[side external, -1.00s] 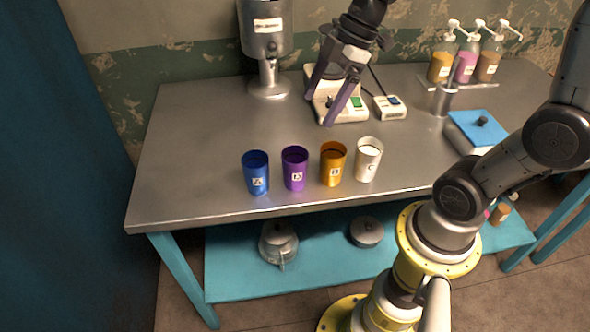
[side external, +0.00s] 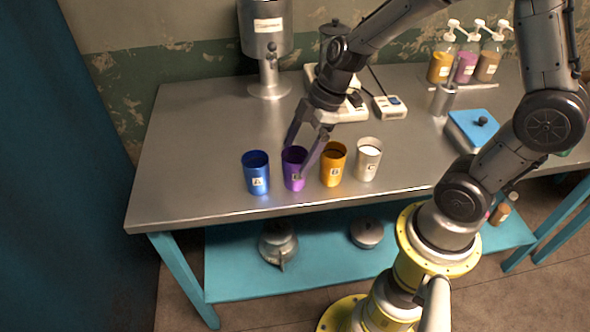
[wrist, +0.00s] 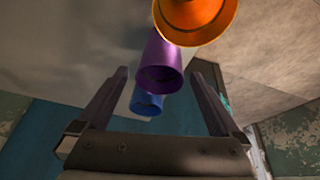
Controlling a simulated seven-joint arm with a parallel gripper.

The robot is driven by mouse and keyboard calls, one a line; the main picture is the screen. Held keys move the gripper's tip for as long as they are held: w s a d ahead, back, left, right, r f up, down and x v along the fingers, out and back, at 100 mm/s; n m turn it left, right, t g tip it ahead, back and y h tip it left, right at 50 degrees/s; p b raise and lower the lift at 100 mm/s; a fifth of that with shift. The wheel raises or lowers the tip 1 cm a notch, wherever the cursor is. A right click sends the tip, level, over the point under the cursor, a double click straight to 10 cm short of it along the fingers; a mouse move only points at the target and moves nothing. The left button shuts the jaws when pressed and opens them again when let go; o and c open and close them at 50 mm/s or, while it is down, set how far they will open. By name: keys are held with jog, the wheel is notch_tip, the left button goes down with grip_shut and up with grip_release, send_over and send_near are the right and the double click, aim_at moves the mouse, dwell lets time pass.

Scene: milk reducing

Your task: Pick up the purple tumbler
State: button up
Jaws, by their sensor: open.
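The purple tumbler (side external: 293,176) stands upright on the metal table in a row of tumblers, between the blue tumbler (side external: 256,174) and the orange tumbler (side external: 332,166). My gripper (side external: 301,160) is open, its fingers low around the purple tumbler, one at its upper left and one in front of its right side. In the wrist view the purple tumbler (wrist: 160,66) shows between the open fingers, with the orange tumbler (wrist: 196,15) nearer the top and the blue tumbler (wrist: 146,102) lower. I cannot tell whether the fingers touch the tumbler.
A white tumbler (side external: 367,160) ends the row on the right. A large metal dispenser (side external: 267,40) stands at the back left, a device with a switch box (side external: 390,107) behind the row. A blue-lidded container (side external: 474,130) and pump bottles (side external: 464,62) are at the right. The table's left is clear.

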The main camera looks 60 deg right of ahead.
jog(key=shift+f, duration=0.1)
jog(key=shift+c, duration=0.3)
grip_shut()
